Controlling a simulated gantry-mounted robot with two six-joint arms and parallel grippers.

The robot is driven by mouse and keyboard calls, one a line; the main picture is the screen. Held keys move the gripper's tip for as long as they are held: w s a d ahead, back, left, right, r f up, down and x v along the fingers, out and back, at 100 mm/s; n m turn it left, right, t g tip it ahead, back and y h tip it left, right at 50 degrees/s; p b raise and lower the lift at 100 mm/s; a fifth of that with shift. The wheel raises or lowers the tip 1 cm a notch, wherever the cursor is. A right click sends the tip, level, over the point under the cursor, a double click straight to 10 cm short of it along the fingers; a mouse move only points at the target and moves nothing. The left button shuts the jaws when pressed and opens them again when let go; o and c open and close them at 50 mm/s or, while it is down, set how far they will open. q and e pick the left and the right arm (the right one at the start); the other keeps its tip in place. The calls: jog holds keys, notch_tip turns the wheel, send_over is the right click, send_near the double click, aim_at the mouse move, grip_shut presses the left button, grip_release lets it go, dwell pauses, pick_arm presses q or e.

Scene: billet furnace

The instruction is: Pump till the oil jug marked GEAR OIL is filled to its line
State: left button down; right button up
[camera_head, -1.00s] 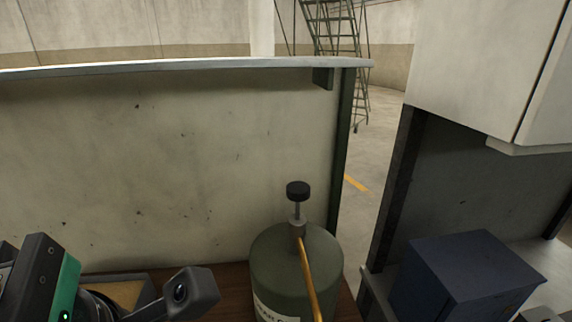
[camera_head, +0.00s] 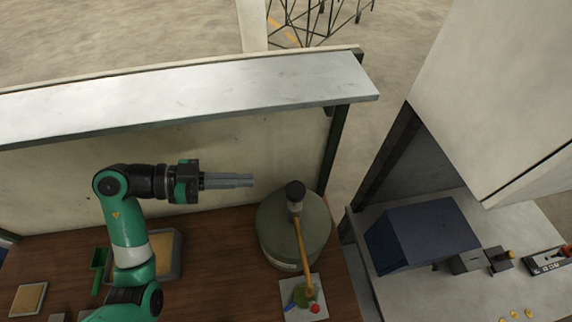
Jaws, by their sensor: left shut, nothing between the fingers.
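A dark green drum (camera_head: 275,237) stands on the brown wooden bench. A black pump knob (camera_head: 295,190) tops its pump, and a brass spout pipe (camera_head: 304,257) runs from the pump toward the bench's front. The drum's pale label is too small to read. I cannot make out a jug marked GEAR OIL or a fill line. My left gripper (camera_head: 252,180) is shut and empty, pointing right, left of the knob and apart from it. My right gripper is out of view.
A tray with tan contents (camera_head: 178,262) and a smaller tan-topped block (camera_head: 28,299) lie on the bench at left. A panel with a grey ledge (camera_head: 190,102) stands behind. On the right bench are a blue box (camera_head: 425,235) and a switch unit (camera_head: 548,260).

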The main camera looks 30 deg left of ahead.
pick_arm(q)
jog(key=shift+r, duration=0.1)
send_over(296, 191)
jog(key=s+a, duration=0.2)
notch_tip(296, 191, down, 2)
jog(key=f, duration=0.4)
jog(key=shift+w+f+b, duration=0.15)
jog(key=shift+w+b, duration=0.15)
jog(key=shift+f, duration=0.1)
